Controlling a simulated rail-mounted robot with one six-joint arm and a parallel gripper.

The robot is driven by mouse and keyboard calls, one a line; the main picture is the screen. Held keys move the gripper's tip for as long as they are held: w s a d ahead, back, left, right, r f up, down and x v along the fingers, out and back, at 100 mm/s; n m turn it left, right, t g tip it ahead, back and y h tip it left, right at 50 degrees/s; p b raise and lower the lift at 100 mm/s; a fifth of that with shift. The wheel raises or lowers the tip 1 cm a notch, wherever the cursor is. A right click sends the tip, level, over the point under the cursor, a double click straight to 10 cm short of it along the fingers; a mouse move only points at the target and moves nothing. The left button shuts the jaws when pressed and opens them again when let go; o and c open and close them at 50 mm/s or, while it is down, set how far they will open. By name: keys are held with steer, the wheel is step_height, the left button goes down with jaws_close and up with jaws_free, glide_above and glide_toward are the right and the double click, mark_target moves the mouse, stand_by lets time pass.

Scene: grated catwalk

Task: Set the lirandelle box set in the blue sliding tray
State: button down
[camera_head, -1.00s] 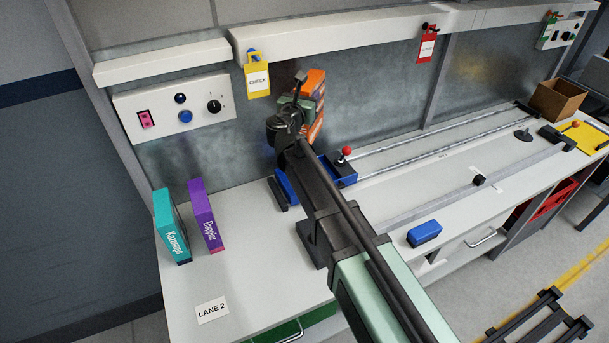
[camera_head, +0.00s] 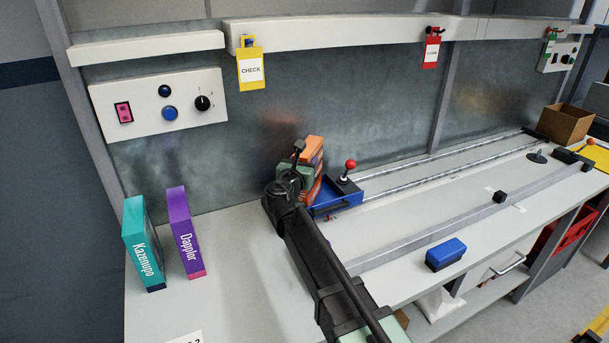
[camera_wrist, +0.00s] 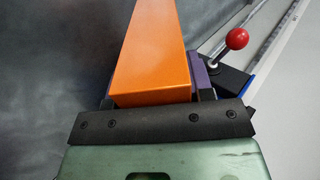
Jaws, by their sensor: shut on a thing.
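An orange box (camera_head: 313,149), its printed side too small to read, is upright in my gripper (camera_head: 303,178). In the wrist view its plain orange edge (camera_wrist: 152,60) rises between the fingers of my gripper (camera_wrist: 155,98), which is shut on it. The blue sliding tray (camera_head: 340,197) sits at the near-left end of its rails, with a red-knobbed lever (camera_head: 349,165) on it. The box is low at the tray's left end. My gripper and arm hide its foot, so I cannot tell whether it rests in the tray.
The teal Kazenupo box (camera_head: 142,243) and purple Dapplor box (camera_head: 184,232) stand at the left. A blue block (camera_head: 445,254) lies near the front edge. A cardboard box (camera_head: 564,124) stands at the far right. The metal wall (camera_head: 230,165) is close behind my gripper.

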steer(key=c, duration=1)
jaws_free()
steer(key=shift+f, duration=0.1)
steer(key=o, duration=0.5)
steer(key=v, duration=1.2)
steer(key=shift+r, duration=0.3)
